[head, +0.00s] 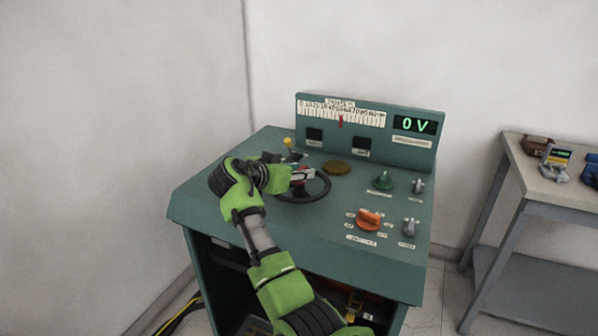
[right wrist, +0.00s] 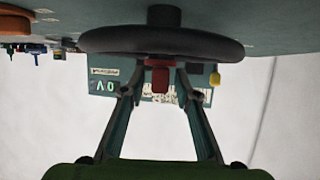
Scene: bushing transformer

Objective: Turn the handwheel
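The black handwheel (head: 327,187) lies flat on the teal console's sloping top, partly hidden by my right gripper. It also spans the top of the upside-down right wrist view (right wrist: 160,42). A red handle (right wrist: 160,78) stands on the wheel's rim side, between the gripper's fingers. My right gripper (head: 303,174) is at the wheel in the head view. In the right wrist view its two fingers (right wrist: 155,88) are apart, one on each side of the red handle, with a visible gap on both sides. My left gripper is not in view.
The console (head: 240,185) carries an orange knob (head: 369,218), a green knob (head: 382,181) and grey switches to the right of the wheel. Its upright panel has a scale with a red pointer (head: 340,122) and a display (head: 415,125) reading 0 V. A side table (head: 570,190) stands right.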

